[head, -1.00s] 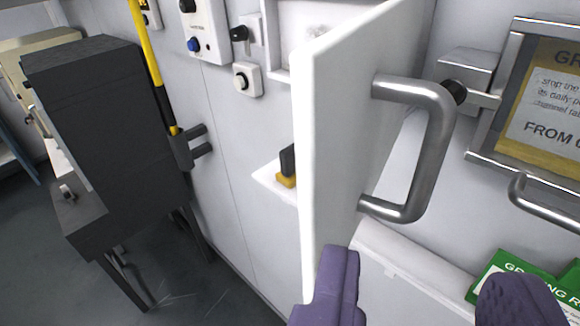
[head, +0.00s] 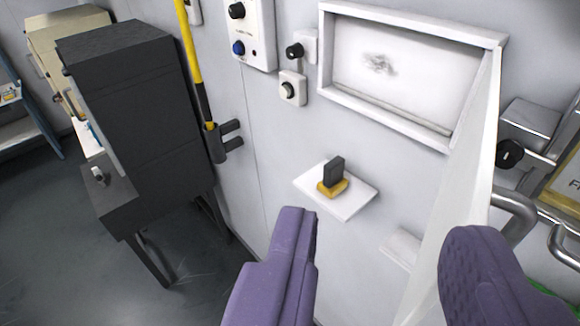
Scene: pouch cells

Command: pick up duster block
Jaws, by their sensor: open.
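The duster block (head: 332,178) has a dark grey upright part on a yellow base. It stands on a small white shelf (head: 349,204) fixed to the wall, near the middle of the head view. My gripper (head: 388,240) shows as two purple fingers, wide apart and empty. The left finger lies below the shelf in the picture, the right finger to its lower right. The block lies above the gap between the fingers in the picture, apart from both.
A framed recess (head: 385,75) with a dark smudge is above. Knobs and switch boxes (head: 292,88) are on the wall. A dark cabinet (head: 140,120) stands left, beside a yellow-black pole (head: 190,75).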

